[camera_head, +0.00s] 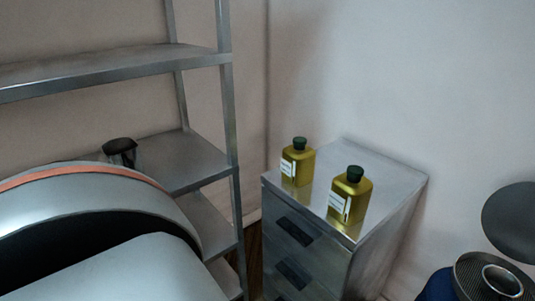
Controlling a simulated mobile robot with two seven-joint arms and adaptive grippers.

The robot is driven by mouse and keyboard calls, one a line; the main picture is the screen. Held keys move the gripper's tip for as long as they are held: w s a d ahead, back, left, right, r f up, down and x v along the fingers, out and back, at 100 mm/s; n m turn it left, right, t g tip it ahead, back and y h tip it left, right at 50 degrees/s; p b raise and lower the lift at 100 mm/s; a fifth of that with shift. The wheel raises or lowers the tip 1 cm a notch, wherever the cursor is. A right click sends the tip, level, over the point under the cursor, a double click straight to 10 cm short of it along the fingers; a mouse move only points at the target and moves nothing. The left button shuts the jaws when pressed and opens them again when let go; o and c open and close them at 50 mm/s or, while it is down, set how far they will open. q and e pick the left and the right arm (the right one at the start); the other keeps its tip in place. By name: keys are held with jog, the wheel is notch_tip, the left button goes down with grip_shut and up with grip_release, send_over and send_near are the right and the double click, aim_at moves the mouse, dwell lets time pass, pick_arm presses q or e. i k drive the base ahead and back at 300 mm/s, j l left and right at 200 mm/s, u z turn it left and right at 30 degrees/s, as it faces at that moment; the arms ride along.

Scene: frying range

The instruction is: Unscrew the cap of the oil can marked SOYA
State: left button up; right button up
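Two gold oil cans with dark green caps stand upright on a metal drawer cabinet. The rear left can (298,165) is near the cabinet's back left edge. The front right can (350,197) is closer to me. Both caps, the left one (299,143) and the right one (355,174), sit on their cans. Each can has a white label on its left-facing side, but the lettering is too small to read, so I cannot tell which is marked SOYA. Neither of my grippers is in view.
The metal cabinet (396,178) has dark drawer handles and free top space behind and right of the cans. Walls close off the back. My arm parts fill the lower left.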

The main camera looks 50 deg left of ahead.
aim_at(298, 163)
jog(key=u, duration=1.35)
